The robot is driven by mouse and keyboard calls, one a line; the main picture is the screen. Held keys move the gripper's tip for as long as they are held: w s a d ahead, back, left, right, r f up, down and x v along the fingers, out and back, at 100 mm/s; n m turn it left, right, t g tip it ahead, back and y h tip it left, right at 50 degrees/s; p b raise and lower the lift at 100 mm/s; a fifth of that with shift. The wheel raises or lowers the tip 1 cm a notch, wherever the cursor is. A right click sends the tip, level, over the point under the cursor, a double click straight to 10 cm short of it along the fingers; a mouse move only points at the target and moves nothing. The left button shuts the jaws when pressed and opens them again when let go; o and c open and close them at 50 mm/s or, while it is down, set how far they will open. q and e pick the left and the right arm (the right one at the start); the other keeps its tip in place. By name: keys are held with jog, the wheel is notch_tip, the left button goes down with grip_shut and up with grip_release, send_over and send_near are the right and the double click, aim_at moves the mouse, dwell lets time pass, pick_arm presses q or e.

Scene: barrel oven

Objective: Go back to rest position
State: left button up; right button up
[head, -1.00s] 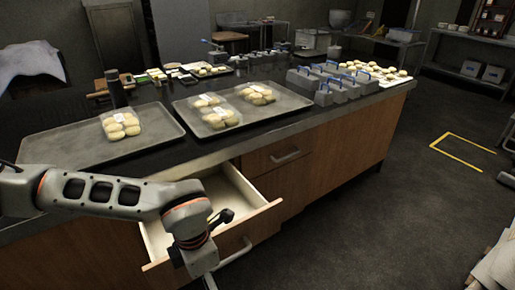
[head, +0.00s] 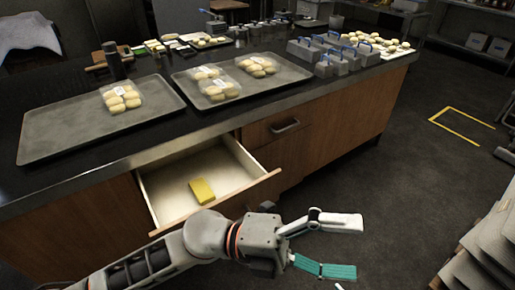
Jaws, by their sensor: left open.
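My left gripper (head: 350,246) is in front of the counter, low in the head view. Its fingers, one white and one teal, are spread wide with nothing between them. It is apart from the open drawer (head: 157,203), which is to its upper left. A yellow block (head: 202,191) lies inside the drawer. My left arm comes in along the bottom edge and hides part of the drawer's front.
The counter carries a left tray (head: 60,130) and a middle tray (head: 272,88) with packs of buns. Grey blue-handled blocks (head: 340,62) stand to their right. Stacked sheets (head: 485,255) are at the lower right. The floor (head: 385,190) between is clear.

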pick_arm(q)
jog(key=w+a+r+n+t+h, duration=0.1)
jog(key=w+a+n+t+h, duration=0.2)
jog(key=w+n+t, duration=0.45)
jog(key=w+a+f+n+t+y+p, duration=0.1)
jog(key=w+a+f+n+t+y, duration=1.15)
jog(key=n, duration=0.55)
jog(key=s+a+f+n+g+y, duration=0.1)
jog(key=s+a+f+n+y, duration=0.1)
jog(key=s+a+f, duration=0.3)
jog(key=s+a+f+n+g+y, duration=0.2)
jog(key=a+f, duration=0.5)
jog(key=f, duration=0.5)
jog(key=s+a+f+n+g+y, duration=0.1)
jog(key=s+a+f+n+y, duration=0.3)
jog(key=s+a+f, duration=0.3)
notch_tip(320, 180, down, 3)
jog(key=shift+s+r+n+g+p, duration=0.2)
jog(key=shift+s+n+g+p, duration=0.25)
jog(key=shift+s, duration=0.5)
pick_arm(e)
jog(key=shift+s+a+r, duration=0.15)
jog(key=shift+s+r, duration=0.25)
pick_arm(q)
jog(key=shift+t, duration=0.25)
pick_arm(e)
jog(key=shift+w+r, duration=0.1)
jog(key=shift+r, duration=0.1)
